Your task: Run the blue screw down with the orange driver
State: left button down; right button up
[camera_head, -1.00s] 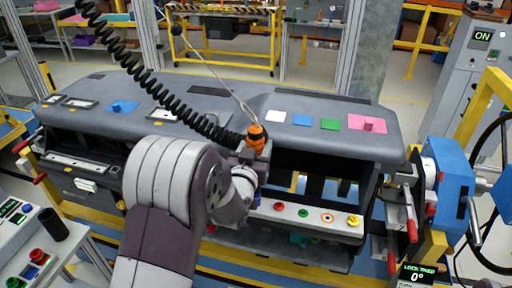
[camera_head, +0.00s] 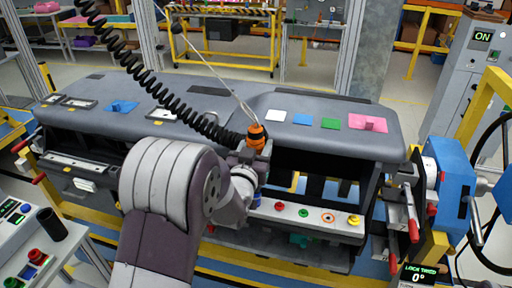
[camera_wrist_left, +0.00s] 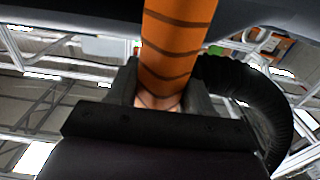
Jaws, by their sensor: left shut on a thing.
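The orange driver (camera_head: 257,137) stands roughly upright at the dashboard's front edge, with a thin cable rising from its top. My left gripper (camera_head: 250,157) is shut on it. In the left wrist view the striped orange body of the driver (camera_wrist_left: 178,45) rises between the gripper's dark fingers (camera_wrist_left: 160,88). The driver's lower end is hidden behind my wrist in the head view. I cannot make out the blue screw for certain; my arm covers part of the front ledge. My right gripper is not in view.
The grey dashboard (camera_head: 235,107) carries coloured patches on top. A pale ledge (camera_head: 315,222) in its open bay holds red, green, orange-ringed and yellow round parts. A black coiled hose (camera_head: 150,80) crosses above the left side. A blue clamp unit (camera_head: 447,180) stands at the right.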

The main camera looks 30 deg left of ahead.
aim_at(254, 133)
pick_arm(q)
jog(key=shift+f+b, duration=0.2)
jog(key=shift+b, duration=0.15)
dwell(0.5)
jog(key=shift+r, duration=0.1)
jog(key=shift+r+p, duration=0.65)
jog(key=shift+r, duration=0.2)
notch_tip(254, 133, up, 2)
jog(key=shift+r+p, duration=0.1)
jog(key=shift+p, duration=0.45)
jog(key=shift+r+p, duration=0.65)
jog(key=shift+r, duration=0.45)
